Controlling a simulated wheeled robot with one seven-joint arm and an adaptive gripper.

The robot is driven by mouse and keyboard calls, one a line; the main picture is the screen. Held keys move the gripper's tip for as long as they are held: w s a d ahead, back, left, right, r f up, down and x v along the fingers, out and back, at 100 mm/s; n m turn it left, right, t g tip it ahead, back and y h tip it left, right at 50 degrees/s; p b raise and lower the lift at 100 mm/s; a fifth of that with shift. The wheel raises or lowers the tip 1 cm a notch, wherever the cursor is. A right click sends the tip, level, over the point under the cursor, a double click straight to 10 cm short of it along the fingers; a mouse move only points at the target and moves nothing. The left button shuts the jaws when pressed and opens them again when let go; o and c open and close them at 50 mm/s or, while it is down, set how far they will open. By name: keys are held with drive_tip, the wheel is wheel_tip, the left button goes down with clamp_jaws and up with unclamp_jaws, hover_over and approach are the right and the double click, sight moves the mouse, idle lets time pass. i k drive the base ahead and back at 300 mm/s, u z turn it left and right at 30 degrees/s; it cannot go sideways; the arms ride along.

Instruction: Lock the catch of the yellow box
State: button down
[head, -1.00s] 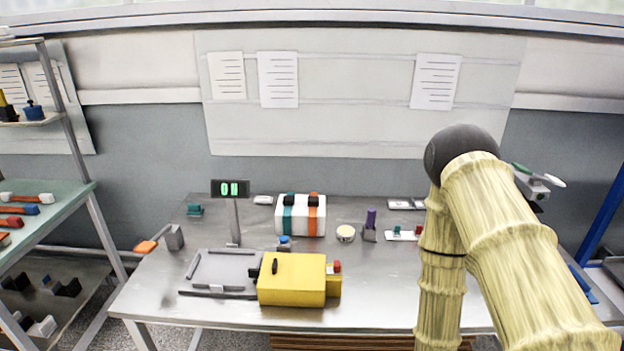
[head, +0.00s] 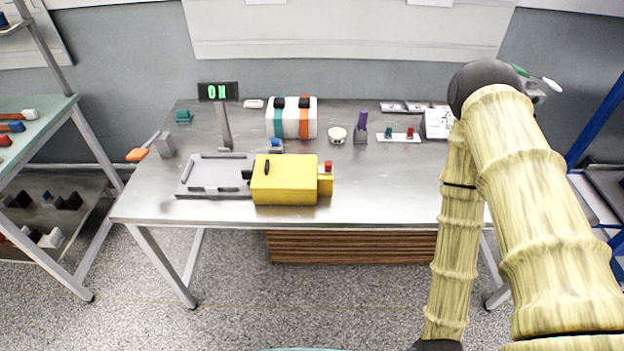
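The yellow box (head: 285,182) sits near the front edge of the metal table, left of centre. A small black lever (head: 267,166) stands upright on its top at the left. A black part (head: 247,174) sticks out of its left side. A smaller yellow block with a red top (head: 328,167) is on its right side. I cannot tell which part is the catch or whether it is locked. My arm is on the right, bent at a dark joint, and runs down past the bottom edge. My gripper is out of view.
A grey tray (head: 183,194) lies directly left of the box. Behind are a white case (head: 287,118) with teal and orange bands, a green-lit display (head: 217,91), a round white item (head: 337,134) and a purple-handled item (head: 361,127). The table right of the box is bare.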

sight(326, 169)
drive_tip(key=z, duration=2.05)
drive_tip(key=k, duration=1.2)
drive_tip(key=u, duration=1.7)
